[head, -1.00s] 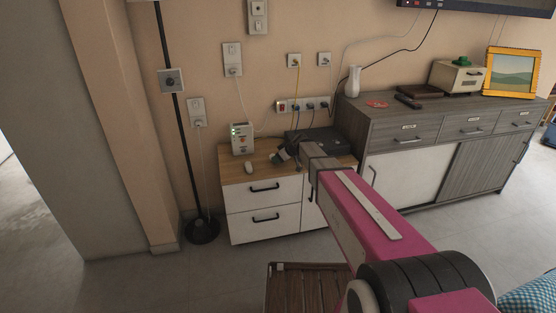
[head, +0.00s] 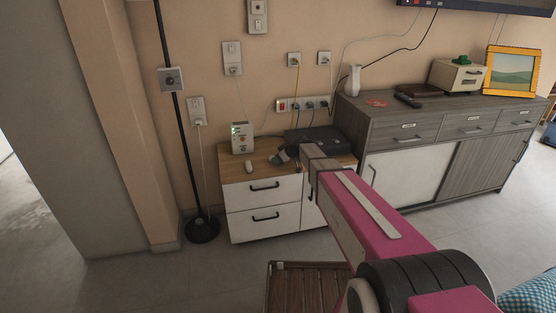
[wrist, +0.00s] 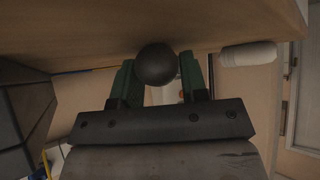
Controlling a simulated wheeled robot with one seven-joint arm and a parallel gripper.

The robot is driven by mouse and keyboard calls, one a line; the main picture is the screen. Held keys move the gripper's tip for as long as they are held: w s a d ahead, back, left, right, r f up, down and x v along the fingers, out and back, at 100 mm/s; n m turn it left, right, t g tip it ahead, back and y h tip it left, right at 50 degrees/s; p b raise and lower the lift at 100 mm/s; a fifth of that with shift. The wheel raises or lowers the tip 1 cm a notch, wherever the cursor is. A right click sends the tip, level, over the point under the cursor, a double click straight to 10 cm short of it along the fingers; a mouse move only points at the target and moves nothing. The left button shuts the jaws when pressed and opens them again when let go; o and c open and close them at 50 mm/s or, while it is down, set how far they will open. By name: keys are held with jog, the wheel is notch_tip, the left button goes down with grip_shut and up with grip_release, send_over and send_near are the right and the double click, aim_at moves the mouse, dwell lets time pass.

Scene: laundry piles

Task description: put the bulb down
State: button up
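My gripper (wrist: 158,72) has its two dark green fingers on either side of a dark round bulb (wrist: 157,64). The bulb fills the gap between the fingertips, and they appear closed on it. In the head view, my gripper (head: 284,155) is low over the wooden top of the white-drawer cabinet (head: 235,172), partly hidden by my arm. I cannot tell whether the bulb touches the top. In the wrist view, the wooden surface (wrist: 100,30) is close beyond the bulb.
A small white object (head: 249,167) lies left of my gripper; it also shows in the wrist view (wrist: 248,54). A white box with green lights (head: 242,139) stands behind it. A black flat device (head: 318,137) is at the back right. Bare wood shows at the front left.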

jog(key=shift+s+f, duration=0.25)
jog(key=shift+f, duration=0.2)
jog(key=shift+a, duration=0.1)
jog(key=shift+r, duration=0.3)
jog(key=w+r+v, duration=0.1)
jog(key=v, duration=1.1)
jog(key=s+d+f+m+g+h, duration=0.1)
jog(key=s+d+f+m+h, duration=0.1)
jog(key=s, duration=0.8)
jog(key=s+d+f+m+g+h, duration=0.2)
jog(key=s+d+f+m+h, duration=0.1)
jog(key=s+d+m, duration=0.3)
jog(key=s+d+f+m+g+h, duration=0.1)
jog(key=s+d+f+m+h, duration=0.2)
jog(key=s+d, duration=0.4)
jog(key=shift+s+f+m+g, duration=0.15)
jog(key=shift+s+f+m, duration=0.1)
jog(key=shift+s, duration=1)
jog(key=shift+s+f+m+g, duration=0.1)
jog(key=shift+s+f+m, duration=0.1)
jog(key=shift+s, duration=1.05)
jog(key=shift+s+f+m+g, duration=0.15)
jog(key=shift+s+f, duration=0.1)
jog(key=shift+s, duration=0.95)
